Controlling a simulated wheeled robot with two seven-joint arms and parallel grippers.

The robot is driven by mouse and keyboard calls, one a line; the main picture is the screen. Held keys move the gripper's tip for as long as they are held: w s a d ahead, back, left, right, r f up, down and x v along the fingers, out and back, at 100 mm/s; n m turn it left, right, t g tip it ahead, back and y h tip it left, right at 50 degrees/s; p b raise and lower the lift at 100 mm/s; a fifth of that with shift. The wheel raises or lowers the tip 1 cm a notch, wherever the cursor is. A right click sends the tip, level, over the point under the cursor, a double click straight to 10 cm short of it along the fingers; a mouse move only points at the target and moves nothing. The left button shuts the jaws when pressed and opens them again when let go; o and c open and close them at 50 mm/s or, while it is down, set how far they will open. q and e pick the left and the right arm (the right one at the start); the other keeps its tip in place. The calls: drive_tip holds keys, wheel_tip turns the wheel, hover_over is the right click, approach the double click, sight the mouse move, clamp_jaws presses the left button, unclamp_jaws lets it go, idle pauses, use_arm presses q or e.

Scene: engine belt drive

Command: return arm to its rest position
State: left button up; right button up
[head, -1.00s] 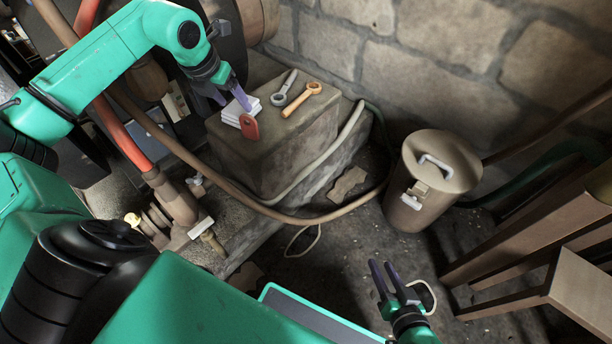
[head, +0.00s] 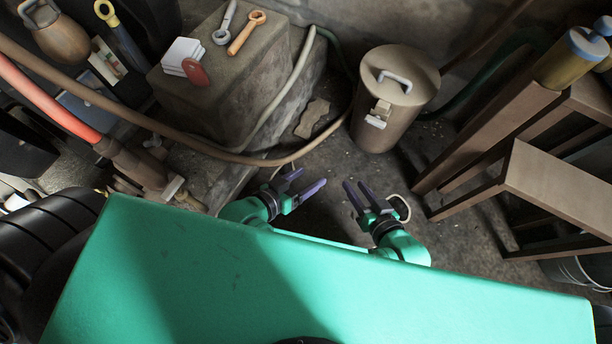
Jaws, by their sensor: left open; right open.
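My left gripper (head: 305,185) is low in front of my green body in the head view, with its two purple fingers apart and nothing between them. My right gripper (head: 356,195) is just to the right of it, also open and empty, its fingers pointing up and left. The two grippers are close together but apart, over the dark floor. Most of both arms is hidden behind my green body.
A stone block (head: 233,80) at the upper left bears a white stack (head: 182,54), a red tag (head: 195,72), a grey wrench (head: 226,22) and an orange wrench (head: 247,31). A lidded bin (head: 392,100) stands behind the grippers. A wooden bench (head: 560,185) is at right. Hoses (head: 150,122) cross the left.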

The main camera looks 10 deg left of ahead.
idle(0.3)
use_arm(q)
drive_tip(key=s+a+r+g+y+p, duration=0.2)
drive_tip(key=s+a+g+y+p, duration=0.4)
drive_tip(key=s+a+p, duration=1.3)
drive_tip(key=s+g+p, duration=0.2)
drive_tip(key=g+p, duration=0.1)
drive_tip(key=p, duration=1.4)
drive_tip(key=shift+s+a+r+y, duration=0.25)
drive_tip(key=shift+s+r+y, duration=0.1)
drive_tip(key=shift+r+y, duration=0.05)
use_arm(e)
drive_tip(key=s+d+r+g+h, duration=0.2)
drive_tip(key=s+d+g+h, duration=0.4)
drive_tip(key=s+d, duration=1.3)
drive_tip(key=s+g, duration=0.2)
drive_tip(key=g, duration=0.1)
drive_tip(key=shift+s+d+r+h, duration=0.2)
drive_tip(key=shift+s+r+h, duration=0.2)
